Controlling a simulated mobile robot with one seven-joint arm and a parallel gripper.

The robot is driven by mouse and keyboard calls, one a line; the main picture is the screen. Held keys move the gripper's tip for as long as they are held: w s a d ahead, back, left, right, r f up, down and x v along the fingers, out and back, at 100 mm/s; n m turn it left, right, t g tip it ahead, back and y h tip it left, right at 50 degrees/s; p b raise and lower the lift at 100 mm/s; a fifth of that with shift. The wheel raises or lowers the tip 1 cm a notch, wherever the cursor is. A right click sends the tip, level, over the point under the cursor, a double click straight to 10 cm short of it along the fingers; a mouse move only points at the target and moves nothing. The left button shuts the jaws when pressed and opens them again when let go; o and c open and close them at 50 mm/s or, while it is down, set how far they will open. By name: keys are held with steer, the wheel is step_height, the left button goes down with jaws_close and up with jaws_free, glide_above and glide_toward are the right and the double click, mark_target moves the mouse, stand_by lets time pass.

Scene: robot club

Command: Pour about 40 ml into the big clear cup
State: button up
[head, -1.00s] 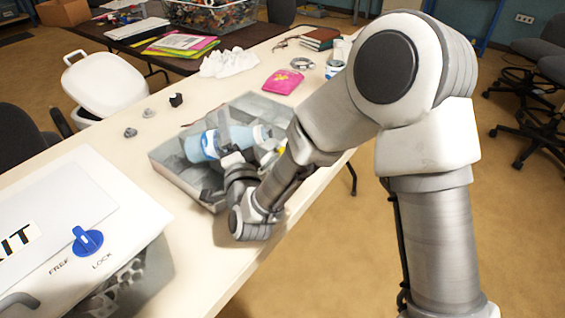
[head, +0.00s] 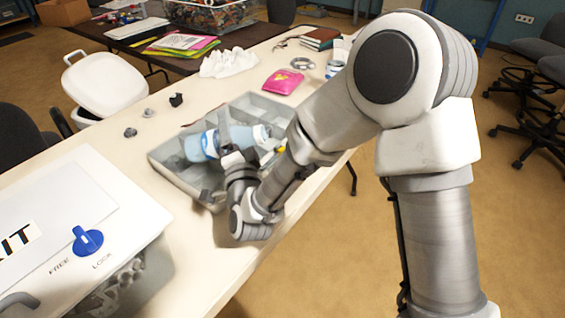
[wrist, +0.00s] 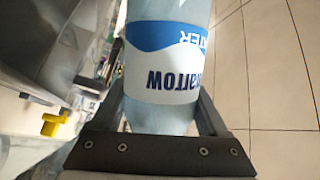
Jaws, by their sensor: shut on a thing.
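A light blue water bottle (head: 198,146) with a white and blue label lies nearly level over the grey compartment tray (head: 172,172) in the head view. My gripper (head: 228,142) is shut around it, one finger crossing in front of it. In the wrist view the bottle (wrist: 165,75) fills the middle between the fingers, its lettering upside down. Its mouth is out of that view. I cannot make out the big clear cup for certain in either view. My gripper and the bottle hide part of the tray, and I cannot tell whether anything is flowing.
A pink pouch (head: 283,81), a silver ring (head: 302,63) and crumpled white tissue (head: 228,62) lie beyond the tray. A small black block (head: 176,100) sits to its left. A white case with a blue knob (head: 87,240) stands at the near left.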

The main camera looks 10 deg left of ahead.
steer(key=shift+r, duration=0.1)
steer(key=n, duration=0.1)
steer(key=r+n+g+p, duration=0.1)
steer(key=shift+d+n, duration=0.25)
steer(key=shift+n, duration=0.15)
steer(key=n+p, duration=0.1)
steer(key=d+r+n+g+h+p, duration=0.1)
steer(key=n, duration=0.1)
steer(key=shift+w+r, duration=0.15)
steer(key=shift+r, duration=0.1)
steer(key=n+p, duration=0.1)
steer(key=n, duration=0.1)
steer(key=a+n+g+h+p, duration=0.1)
steer(key=p, duration=0.1)
steer(key=shift+a+r+n+h, duration=0.1)
steer(key=shift+r+n+h, duration=0.1)
steer(key=shift+n+h, duration=0.15)
steer(key=shift+a+f+n+g+h+p, duration=0.15)
steer(key=shift+n+g+h+p, duration=0.15)
steer(key=shift+n+p, duration=0.55)
steer(key=shift+f+n+h+p, duration=0.35)
steer(key=shift+n+h+p, duration=0.15)
steer(key=shift+p, duration=0.2)
steer(key=shift+y, duration=0.25)
stand_by(0.6)
